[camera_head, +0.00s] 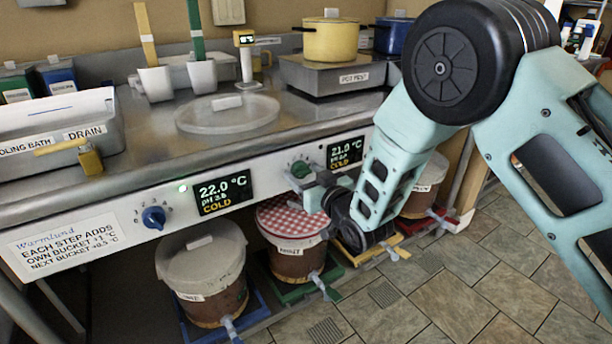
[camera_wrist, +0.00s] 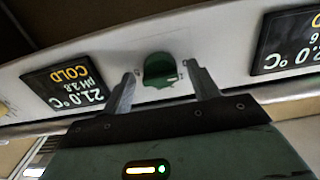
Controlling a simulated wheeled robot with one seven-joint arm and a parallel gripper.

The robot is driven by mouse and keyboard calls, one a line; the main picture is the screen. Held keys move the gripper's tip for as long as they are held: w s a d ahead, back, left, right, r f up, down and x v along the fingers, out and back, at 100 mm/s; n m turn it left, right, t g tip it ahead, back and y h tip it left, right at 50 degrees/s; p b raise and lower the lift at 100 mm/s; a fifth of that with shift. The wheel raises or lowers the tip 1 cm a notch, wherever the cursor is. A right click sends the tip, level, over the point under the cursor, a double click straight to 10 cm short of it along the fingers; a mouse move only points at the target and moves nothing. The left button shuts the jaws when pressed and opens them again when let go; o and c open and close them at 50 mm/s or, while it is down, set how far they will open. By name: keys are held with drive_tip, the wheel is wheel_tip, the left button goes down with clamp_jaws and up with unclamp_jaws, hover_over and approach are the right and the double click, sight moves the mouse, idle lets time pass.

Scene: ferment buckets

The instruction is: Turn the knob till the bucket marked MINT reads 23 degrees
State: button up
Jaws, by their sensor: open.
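A green knob (camera_head: 300,168) sits on the sloped front panel between two displays. The left display (camera_head: 223,192) reads 22.0 °C and COLD; the right display (camera_head: 345,153) reads 21.0 °C and COLD. My gripper (camera_head: 303,182) is at the green knob. In the wrist view, which is upside down, my open gripper (camera_wrist: 163,74) has one finger on each side of the green knob (camera_wrist: 159,70), with gaps left. A blue knob (camera_head: 153,217) is left of the 22.0 display.
Below the panel stand a pale-lidded bucket (camera_head: 201,263), a red-checked-lid bucket (camera_head: 291,218) and a bucket (camera_head: 424,184) behind my arm. A panel sign (camera_head: 67,245) says each step adds 1 °C to its own bucket and 0.5 to the following one. Tiled floor is clear in front.

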drive_tip(key=shift+a, duration=0.1)
drive_tip(key=c, duration=1)
drive_tip(key=shift+o, duration=0.2)
drive_tip(key=shift+m, duration=0.3)
drive_tip(key=m+b, duration=0.1)
drive_tip(key=m, duration=0.1)
drive_tip(key=shift+w+m, duration=0.1)
drive_tip(key=shift+m, duration=0.2)
drive_tip(key=m+b, duration=0.1)
drive_tip(key=m, duration=0.2)
drive_tip(key=shift+m+b, duration=0.3)
drive_tip(key=m, duration=0.3)
drive_tip(key=shift+m+b, duration=0.3)
drive_tip(key=shift+b, duration=0.1)
drive_tip(key=shift+m, duration=1.8)
drive_tip(key=shift+b, duration=0.3)
